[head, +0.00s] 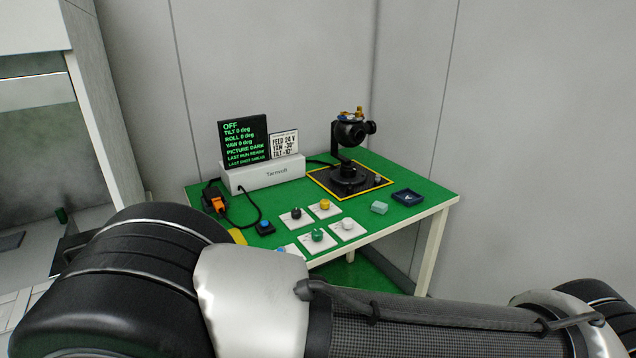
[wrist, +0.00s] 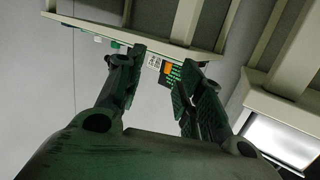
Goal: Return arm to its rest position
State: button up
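My arm fills the lower part of the head view, its dark and silver links lying across the front of the green table (head: 400,242). My gripper is out of the head view. In the wrist view my gripper (wrist: 160,75) shows two dark fingers spread apart with nothing between them. The gripper looks clear of the table.
Grey walls stand close behind.

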jog(key=s+a+f+n+g+y, duration=0.4)
jog(key=a+f+n+g+y, duration=0.25)
jog(key=f+g, duration=0.2)
jog(key=w+d+r+n+g, duration=0.1)
jog(key=d+r+g, duration=0.25)
jog(key=r, duration=0.25)
jog(key=w+d+r+n+g, duration=0.1)
jog(key=w+d+r+g, duration=0.2)
jog(key=r, duration=0.4)
jog(key=w+d+r+g+h, duration=0.1)
jog(key=w+d+r+h, duration=0.15)
jog(key=d+r, duration=0.65)
jog(key=w+d+r+g+h, duration=0.1)
jog(key=w+d+r+g, duration=0.15)
jog(key=d+r, duration=0.7)
jog(key=s+d+r+m+t, duration=0.1)
jog(key=d+r+m+t, duration=0.1)
jog(key=d, duration=0.9)
jog(key=s+d+r+m+t+h, duration=0.1)
jog(key=d+r, duration=0.4)
jog(key=d, duration=0.7)
jog(key=s+d+r+m+t, duration=0.1)
jog(key=d+r+m+t, duration=0.3)
jog(key=d, duration=0.8)
jog(key=shift+d+h, duration=0.2)
jog(key=shift+h, duration=0.1)
